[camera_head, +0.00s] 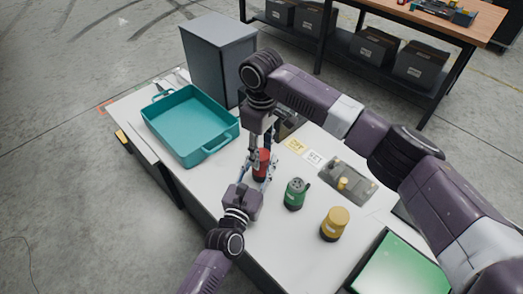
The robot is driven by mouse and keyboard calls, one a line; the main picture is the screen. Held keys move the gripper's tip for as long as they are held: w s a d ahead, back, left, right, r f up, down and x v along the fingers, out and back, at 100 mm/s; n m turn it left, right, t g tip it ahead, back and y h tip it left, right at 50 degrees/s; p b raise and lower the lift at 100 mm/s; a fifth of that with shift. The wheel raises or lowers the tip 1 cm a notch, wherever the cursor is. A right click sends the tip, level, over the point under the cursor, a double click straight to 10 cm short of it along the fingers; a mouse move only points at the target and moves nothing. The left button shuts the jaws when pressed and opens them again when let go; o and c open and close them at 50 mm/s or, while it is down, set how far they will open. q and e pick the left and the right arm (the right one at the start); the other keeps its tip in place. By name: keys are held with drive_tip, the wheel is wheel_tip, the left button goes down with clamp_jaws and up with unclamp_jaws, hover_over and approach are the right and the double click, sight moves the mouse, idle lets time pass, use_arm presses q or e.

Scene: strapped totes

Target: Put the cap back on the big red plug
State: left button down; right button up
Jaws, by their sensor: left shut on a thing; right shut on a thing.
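The big red plug (263,163) is upright over the white table, between my two grippers. My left gripper (261,172) comes from the front with its fingers on either side of the red body and is shut on it. My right gripper (257,152) points down from above and is shut at the top of the red plug, where the cap would be. The fingers and arm hide much of the plug and cap. I cannot tell where the cap ends and the plug begins, or whether the cap is seated.
A green plug (295,193) and a yellow-capped plug (335,223) stand to the right. A grey plate with a small yellow part (357,177) and two labels (304,150) lie behind them. A teal tray (172,133) is at left, a grey bin (217,62) behind, a green screen (394,270) at front right.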

drive_tip(key=shift+m, duration=0.8)
drive_tip(key=o, duration=1.4)
drive_tip(key=shift+c, duration=0.2)
wheel_tip(320, 180, up, 12)
use_arm(q)
drive_tip(key=c, duration=1.2)
unclamp_jaws()
drive_tip(key=shift+c, duration=0.2)
